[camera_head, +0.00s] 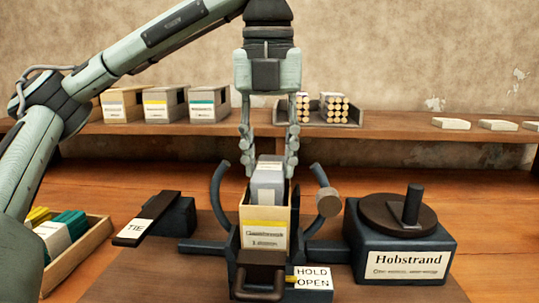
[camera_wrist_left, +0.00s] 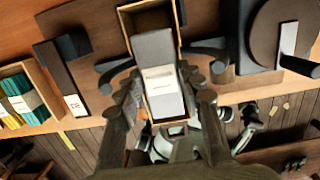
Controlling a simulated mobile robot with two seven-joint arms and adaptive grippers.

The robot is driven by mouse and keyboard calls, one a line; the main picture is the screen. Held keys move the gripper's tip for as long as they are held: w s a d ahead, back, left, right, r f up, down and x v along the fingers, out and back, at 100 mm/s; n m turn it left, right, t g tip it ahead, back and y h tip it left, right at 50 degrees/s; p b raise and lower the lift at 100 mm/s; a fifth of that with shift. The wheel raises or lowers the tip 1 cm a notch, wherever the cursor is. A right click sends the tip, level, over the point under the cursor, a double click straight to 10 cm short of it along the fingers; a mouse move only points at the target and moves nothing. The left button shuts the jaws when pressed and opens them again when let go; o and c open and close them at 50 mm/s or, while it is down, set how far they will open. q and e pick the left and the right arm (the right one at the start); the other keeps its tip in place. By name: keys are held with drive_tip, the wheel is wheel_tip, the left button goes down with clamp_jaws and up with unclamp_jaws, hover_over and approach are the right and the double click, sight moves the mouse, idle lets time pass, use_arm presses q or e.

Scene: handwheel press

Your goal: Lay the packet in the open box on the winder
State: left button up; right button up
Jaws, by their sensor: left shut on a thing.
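The packet (camera_head: 267,188) is grey with a white label and stands upright between the fingers of my left gripper (camera_head: 269,168). The gripper is shut on it and points down over the box. The open box (camera_head: 265,240) is tan with a yellow-striped label and sits in the dark winder (camera_head: 225,243). The packet's lower part is hidden by the box's front wall; I cannot tell how deep it sits. In the left wrist view the packet (camera_wrist_left: 156,72) overlaps the box opening, with the box rim (camera_wrist_left: 123,20) around it. My right gripper is not in view.
Curved arms flank the box. A "HOLD OPEN" tag (camera_head: 312,278) is at the winder's front, a "TIE" lever (camera_head: 146,220) at left. The "Hobstrand" unit (camera_head: 405,245) stands right. A tray (camera_head: 80,255) of packets is far left. The back shelf (camera_head: 390,137) holds boxes.

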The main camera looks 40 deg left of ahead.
use_arm(q)
drive_tip(key=shift+f, duration=0.1)
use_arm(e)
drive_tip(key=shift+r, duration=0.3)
use_arm(q)
drive_tip(key=shift+f, duration=0.15)
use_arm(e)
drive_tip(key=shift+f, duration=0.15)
use_arm(q)
drive_tip(key=shift+w+f+b, duration=0.15)
drive_tip(key=shift+f+b, duration=0.7)
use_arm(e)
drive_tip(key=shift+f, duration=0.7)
use_arm(q)
drive_tip(key=o, duration=1.3)
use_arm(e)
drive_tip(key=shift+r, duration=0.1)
